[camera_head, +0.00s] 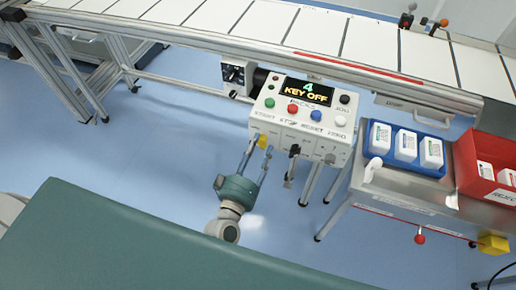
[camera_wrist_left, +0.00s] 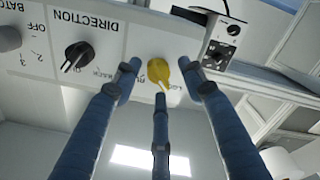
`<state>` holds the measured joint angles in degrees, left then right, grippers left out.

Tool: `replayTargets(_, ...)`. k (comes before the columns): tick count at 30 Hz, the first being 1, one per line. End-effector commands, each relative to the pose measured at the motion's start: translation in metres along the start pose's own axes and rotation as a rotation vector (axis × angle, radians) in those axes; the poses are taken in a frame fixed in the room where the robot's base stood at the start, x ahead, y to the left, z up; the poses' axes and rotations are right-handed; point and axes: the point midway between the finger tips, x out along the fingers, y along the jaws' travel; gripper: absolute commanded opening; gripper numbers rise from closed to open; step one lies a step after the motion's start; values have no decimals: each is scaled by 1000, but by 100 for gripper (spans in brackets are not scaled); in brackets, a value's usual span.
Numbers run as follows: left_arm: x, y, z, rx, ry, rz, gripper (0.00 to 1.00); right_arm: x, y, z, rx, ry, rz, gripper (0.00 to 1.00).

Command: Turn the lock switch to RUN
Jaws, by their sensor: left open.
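The yellow lock switch (camera_head: 263,142) is on the front face of the white control box (camera_head: 312,143), at its lower left. In the left wrist view the yellow switch (camera_wrist_left: 159,71) sits on the white panel, with small labels beside it partly hidden by my fingers. Its exact setting is hard to tell. My left gripper (camera_head: 259,148) is open, its fingertips close to the switch. In the left wrist view my left gripper's fingers (camera_wrist_left: 159,66) spread on both sides of the switch; contact is unclear. The display (camera_head: 307,91) reads "4 KEY OFF". My right gripper is not in view.
A black DIRECTION knob (camera_wrist_left: 78,55) sits beside the lock switch. Coloured buttons (camera_head: 292,110) line the box's top. A conveyor (camera_head: 270,28) runs behind. A blue tray (camera_head: 377,140) and a red bin (camera_head: 468,165) stand right. A green surface (camera_head: 120,245) lies in front.

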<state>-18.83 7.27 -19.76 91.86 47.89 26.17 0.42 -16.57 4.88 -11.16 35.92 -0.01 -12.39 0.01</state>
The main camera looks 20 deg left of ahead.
Motion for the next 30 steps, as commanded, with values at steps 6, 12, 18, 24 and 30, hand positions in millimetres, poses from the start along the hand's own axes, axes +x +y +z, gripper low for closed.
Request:
replayTargets(6,1,0,0,0,-1,-1,42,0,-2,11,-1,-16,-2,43)
replayTargets(12,1,0,0,1,-1,0,12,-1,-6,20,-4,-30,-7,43)
replayTargets(18,1,0,0,2,-1,-1,0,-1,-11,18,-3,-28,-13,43)
replayTargets(24,0,0,0,34,-2,-2,0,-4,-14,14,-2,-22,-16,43)
replayTargets(30,0,1,0,134,-4,-3,0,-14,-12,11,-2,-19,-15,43)
